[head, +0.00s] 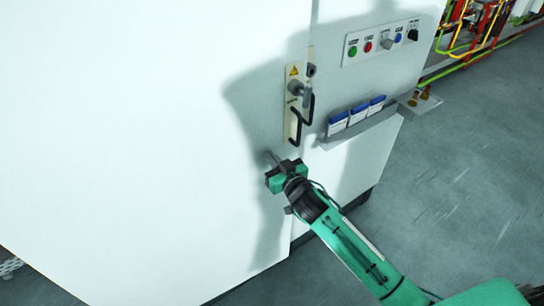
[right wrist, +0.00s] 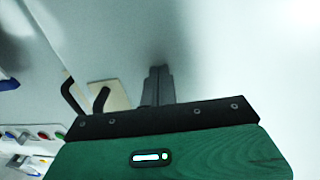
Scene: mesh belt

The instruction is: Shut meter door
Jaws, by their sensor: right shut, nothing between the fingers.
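The meter door (head: 140,120) is a large white panel filling the left of the head view. Its free edge runs down beside the fixed panel; I cannot tell how wide any gap there is. A cream latch plate with a black handle (head: 296,105) sits near that edge and also shows in the right wrist view (right wrist: 107,95). My right gripper (head: 272,158) is shut and empty, its fingertips at the door face below the handle. In the right wrist view the closed fingers (right wrist: 157,82) point at the pale surface; contact is unclear. My left gripper is out of view.
Right of the door is a control panel (head: 381,42) with coloured buttons and a knob. Below it a grey shelf (head: 350,128) holds blue-and-white boxes. Coloured pipes (head: 475,30) stand at the top right. Grey floor (head: 460,170) on the right is open.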

